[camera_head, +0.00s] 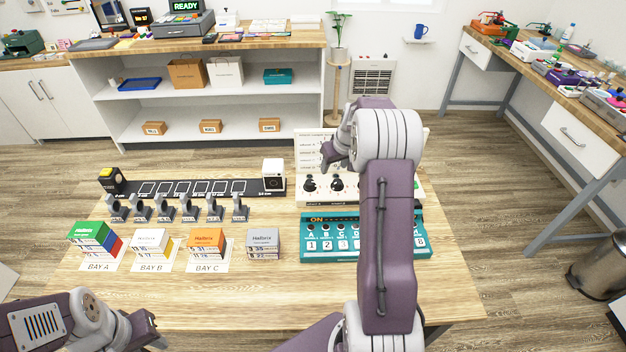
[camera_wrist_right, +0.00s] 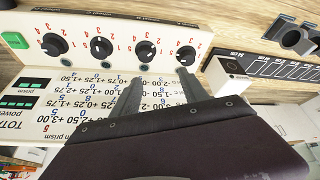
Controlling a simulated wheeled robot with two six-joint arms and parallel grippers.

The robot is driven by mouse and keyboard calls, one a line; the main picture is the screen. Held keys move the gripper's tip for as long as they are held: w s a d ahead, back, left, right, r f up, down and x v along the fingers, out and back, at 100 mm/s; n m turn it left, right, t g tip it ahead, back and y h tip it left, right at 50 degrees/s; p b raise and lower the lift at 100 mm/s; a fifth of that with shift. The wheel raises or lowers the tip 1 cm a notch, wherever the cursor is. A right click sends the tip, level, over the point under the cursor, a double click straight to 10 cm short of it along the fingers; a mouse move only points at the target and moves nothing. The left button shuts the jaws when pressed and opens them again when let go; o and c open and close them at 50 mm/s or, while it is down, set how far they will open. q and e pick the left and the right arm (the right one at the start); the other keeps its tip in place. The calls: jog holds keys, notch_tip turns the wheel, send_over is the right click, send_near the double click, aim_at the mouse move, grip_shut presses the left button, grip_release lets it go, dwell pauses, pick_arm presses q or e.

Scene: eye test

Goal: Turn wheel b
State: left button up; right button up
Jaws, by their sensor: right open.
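A white panel (camera_head: 304,149) with a row of black dial wheels stands at the back right of the table, partly hidden by my right arm. In the head view two wheels show clearly, the left one (camera_head: 310,185) and the one beside it (camera_head: 337,185). The right wrist view shows the panel (camera_wrist_right: 80,68) upside down with several wheels, among them the second from the right (camera_wrist_right: 146,51). The wheel labels are too small to read surely. My right gripper (camera_head: 328,162) is open and empty over the panel, its fingers (camera_wrist_right: 160,82) apart and short of the wheels. My left gripper (camera_head: 152,330) is low at left.
A teal panel (camera_head: 303,245) lies in front of the white one. A dark rail (camera_head: 200,197) with several lens holders and a white box (camera_head: 273,174) are to the left. Several small boxes, including a green one (camera_head: 86,228), stand farther forward. The front table (camera_head: 260,300) is clear.

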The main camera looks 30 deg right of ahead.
aim_at(338, 182)
jog(key=shift+m, duration=0.3)
jog(key=d+f, duration=0.1)
jog(key=f, duration=0.2)
jog(key=w+d+f, duration=0.1)
jog(key=f, duration=0.2)
jog(key=d+f, duration=0.1)
jog(key=f, duration=0.2)
jog(key=shift+w+f, duration=0.25)
jog(key=shift+d, duration=0.1)
grip_shut()
